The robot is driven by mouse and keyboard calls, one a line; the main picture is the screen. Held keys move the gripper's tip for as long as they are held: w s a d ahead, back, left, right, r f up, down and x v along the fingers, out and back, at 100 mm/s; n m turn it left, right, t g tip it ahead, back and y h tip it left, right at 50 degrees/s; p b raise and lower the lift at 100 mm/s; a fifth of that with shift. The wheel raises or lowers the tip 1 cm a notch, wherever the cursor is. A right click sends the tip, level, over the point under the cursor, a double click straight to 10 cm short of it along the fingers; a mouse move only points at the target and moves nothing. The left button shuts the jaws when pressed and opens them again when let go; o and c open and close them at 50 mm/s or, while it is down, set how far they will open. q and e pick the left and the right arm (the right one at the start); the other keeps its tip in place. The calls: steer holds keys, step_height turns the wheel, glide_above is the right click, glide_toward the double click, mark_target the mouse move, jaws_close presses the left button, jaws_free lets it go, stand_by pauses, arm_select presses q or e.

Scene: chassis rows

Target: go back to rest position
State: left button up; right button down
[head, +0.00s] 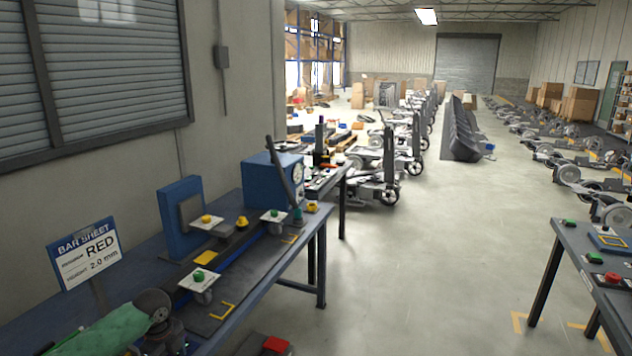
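Neither of my grippers can be made out in the head view, so their state and anything they may hold are not visible. The task names no object. A blue-topped workbench (312,226) runs along the left wall. On it stand a blue upright block (172,238), a blue machine with a dial (262,181) and a dark slanted lever (284,170). A green object with a grey rounded part (100,335) is cut off at the lower left.
A second table (583,258) with green and red buttons stands at the right. A dark item with a red top (276,344) sits low at the bottom edge. Rows of wheeled chassis (385,180) extend behind. The floor (440,275) between the tables is clear.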

arm_select(q)
steer(key=s+d+f+n+t+h, duration=0.1)
steer(key=s+d+f+n, duration=0.3)
steer(key=s+d, duration=0.45)
steer(key=s+d+f+n+t+h, duration=0.1)
steer(key=s+d+f+n, duration=0.3)
steer(key=s+d, duration=0.5)
steer(key=s+r+n+t+y, duration=0.1)
steer(key=s+r+n+y, duration=0.1)
steer(key=s+n, duration=1.3)
step_height(320, 180, down, 27)
steer(key=d+m+b, duration=0.1)
steer(key=m+b, duration=0.1)
steer(key=m, duration=0.1)
steer(key=s+f, duration=0.4)
steer(key=f, duration=0.8)
steer(key=s+f+g+b, duration=0.1)
steer(key=s+f, duration=0.4)
steer(key=f, duration=0.7)
steer(key=shift+d+f+g, duration=0.25)
steer(key=shift+f+g, duration=0.05)
steer(key=shift+f, duration=0.1)
arm_select(e)
step_height(320, 180, up, 6)
steer(key=w+a, duration=0.2)
steer(key=shift+f+g, duration=0.25)
steer(key=shift+g, duration=0.05)
steer(key=shift+w, duration=0.1)
